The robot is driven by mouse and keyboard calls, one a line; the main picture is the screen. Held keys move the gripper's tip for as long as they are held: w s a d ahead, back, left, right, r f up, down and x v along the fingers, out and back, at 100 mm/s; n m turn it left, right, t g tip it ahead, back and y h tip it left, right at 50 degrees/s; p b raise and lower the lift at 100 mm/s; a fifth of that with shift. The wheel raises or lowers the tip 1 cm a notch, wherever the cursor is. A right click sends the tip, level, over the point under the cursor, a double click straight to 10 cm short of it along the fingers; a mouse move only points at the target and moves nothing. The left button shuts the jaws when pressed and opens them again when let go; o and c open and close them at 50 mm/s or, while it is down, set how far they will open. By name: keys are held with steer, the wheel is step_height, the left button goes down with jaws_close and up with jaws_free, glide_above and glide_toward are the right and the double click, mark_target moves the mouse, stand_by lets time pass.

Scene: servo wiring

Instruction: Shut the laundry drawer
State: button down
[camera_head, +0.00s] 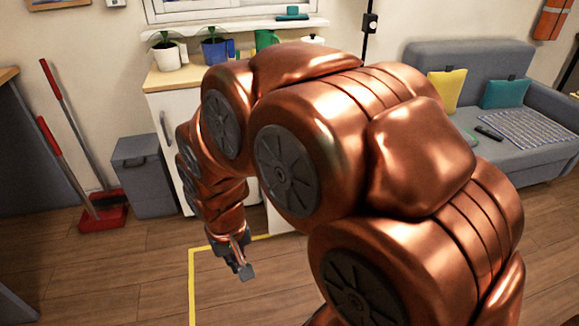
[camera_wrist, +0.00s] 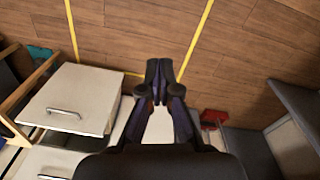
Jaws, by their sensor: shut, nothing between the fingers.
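In the wrist view, a white drawer front (camera_wrist: 85,90) with a metal bar handle (camera_wrist: 62,112) is at the left. It stands out from the neighbouring white front (camera_wrist: 55,158), with a dark gap between them, so it looks pulled open. Its inside is hidden. My gripper (camera_wrist: 158,66) is shut and empty, pointing at the floor to the right of the drawer and apart from it. In the head view, my gripper (camera_head: 246,270) hangs low above the floor. My arm hides most of the drawer there; only a white panel (camera_head: 281,216) shows beside the arm.
A white cabinet (camera_head: 160,103) with plants on its wooden top stands behind my arm. A grey bin (camera_head: 147,175) and red dustpan (camera_head: 104,213) are left. A grey sofa (camera_head: 520,155) is right. Yellow tape (camera_head: 192,285) marks mostly clear wooden floor.

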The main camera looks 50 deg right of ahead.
steer(key=w+d+f+m+t+h+b, duration=0.1)
steer(key=w+d+f+m+t+b, duration=0.5)
steer(key=w+d, duration=0.5)
steer(key=w+d+f+m+t+h+b, duration=0.2)
steer(key=w+d+f+m, duration=0.2)
steer(key=w+d+f, duration=0.55)
steer(key=s+d+f+m+t+h+b, duration=0.1)
steer(key=d+f+m+t+h+b, duration=0.15)
steer(key=d+m, duration=0.65)
steer(key=s+d+f+m+t+h+b, duration=0.2)
steer(key=d+t+h+b, duration=0.2)
steer(key=d, duration=1.1)
steer(key=b+x, duration=0.4)
steer(key=x, duration=1)
steer(key=shift+a+r+b, duration=0.25)
steer(key=shift+b, duration=0.15)
steer(key=shift+w+d, duration=0.15)
